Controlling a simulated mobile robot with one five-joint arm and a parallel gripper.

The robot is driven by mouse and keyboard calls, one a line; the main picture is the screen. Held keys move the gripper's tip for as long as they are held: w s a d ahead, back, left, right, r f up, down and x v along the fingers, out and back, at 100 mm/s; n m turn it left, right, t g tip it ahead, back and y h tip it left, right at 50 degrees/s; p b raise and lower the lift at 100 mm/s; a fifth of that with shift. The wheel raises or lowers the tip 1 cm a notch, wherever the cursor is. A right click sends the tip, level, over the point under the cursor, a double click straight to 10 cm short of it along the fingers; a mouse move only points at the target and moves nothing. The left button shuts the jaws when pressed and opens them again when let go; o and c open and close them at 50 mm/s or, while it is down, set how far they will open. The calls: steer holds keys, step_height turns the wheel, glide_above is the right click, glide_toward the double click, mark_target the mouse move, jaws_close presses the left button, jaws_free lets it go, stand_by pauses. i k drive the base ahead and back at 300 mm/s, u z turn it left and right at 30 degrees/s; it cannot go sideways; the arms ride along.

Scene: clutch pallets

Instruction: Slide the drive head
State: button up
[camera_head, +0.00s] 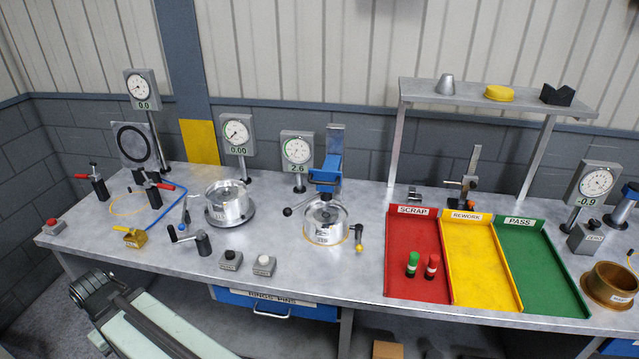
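A silver drum (325,223) stands below the head. The head hides part of the drum's top, and I cannot tell if they touch. A small handle with a yellow end (359,236) is at the drum's right. I make out no gripper fingers in this view.
A second silver drum (229,203) and a crank (189,240) stand left. Dial gauges (297,150) stand behind. Two push buttons (264,265) sit near the front edge. Red (402,284), yellow and green trays lie right, below a raised shelf (490,96). A brass ring (612,284) is far right.

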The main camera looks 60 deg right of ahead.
mark_target(326, 178)
steer(key=z, duration=0.05)
steer(key=k, duration=1.05)
steer(key=z, duration=0.45)
steer(key=i, duration=1)
steer(key=u, duration=0.1)
